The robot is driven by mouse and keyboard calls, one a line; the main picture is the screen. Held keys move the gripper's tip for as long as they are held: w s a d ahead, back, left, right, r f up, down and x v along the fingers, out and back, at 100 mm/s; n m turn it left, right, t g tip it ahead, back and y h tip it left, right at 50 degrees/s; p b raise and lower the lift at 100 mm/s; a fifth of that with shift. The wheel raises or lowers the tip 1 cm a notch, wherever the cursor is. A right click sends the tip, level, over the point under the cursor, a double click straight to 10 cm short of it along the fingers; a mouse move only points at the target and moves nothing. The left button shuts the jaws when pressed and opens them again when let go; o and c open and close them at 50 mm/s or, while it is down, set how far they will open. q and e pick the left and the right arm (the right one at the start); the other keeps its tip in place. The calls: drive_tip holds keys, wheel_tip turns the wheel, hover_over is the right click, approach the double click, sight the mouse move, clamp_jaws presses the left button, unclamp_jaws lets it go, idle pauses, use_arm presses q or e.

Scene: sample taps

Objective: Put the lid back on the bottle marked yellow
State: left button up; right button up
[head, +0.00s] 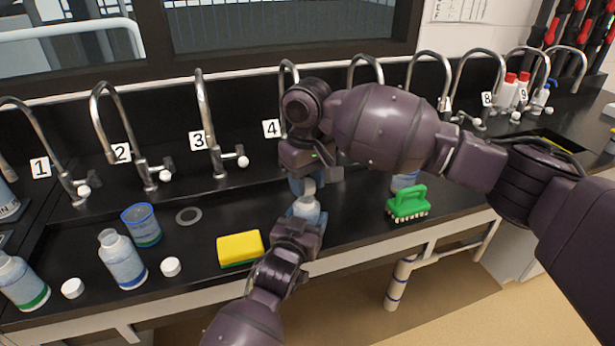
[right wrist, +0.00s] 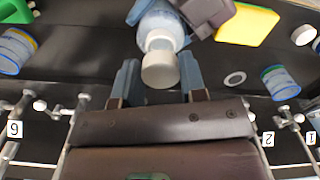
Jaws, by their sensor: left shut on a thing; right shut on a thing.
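A clear bottle (head: 307,209) stands at the middle of the counter, in the grip of my left gripper (head: 304,222). It also shows in the right wrist view (right wrist: 160,22). Its coloured marking is hidden in both views. A white lid (right wrist: 159,70) is at the bottle's mouth, between the fingers of my right gripper (right wrist: 158,82). In the head view my right gripper (head: 306,181) comes down from above, directly over the bottle. The lid looks in line with the neck; I cannot tell whether it is seated.
Left stand an open green-banded bottle (head: 22,283), an open blue-banded bottle (head: 122,260), loose white lids (head: 73,288) (head: 171,266) and a blue-rimmed cup (head: 141,226). A yellow sponge (head: 240,247) lies left of my left gripper, a green brush (head: 407,203) to the right. Numbered taps line the back.

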drive_tip(key=shift+f, duration=0.45)
drive_tip(key=shift+f, duration=0.55)
idle(0.4)
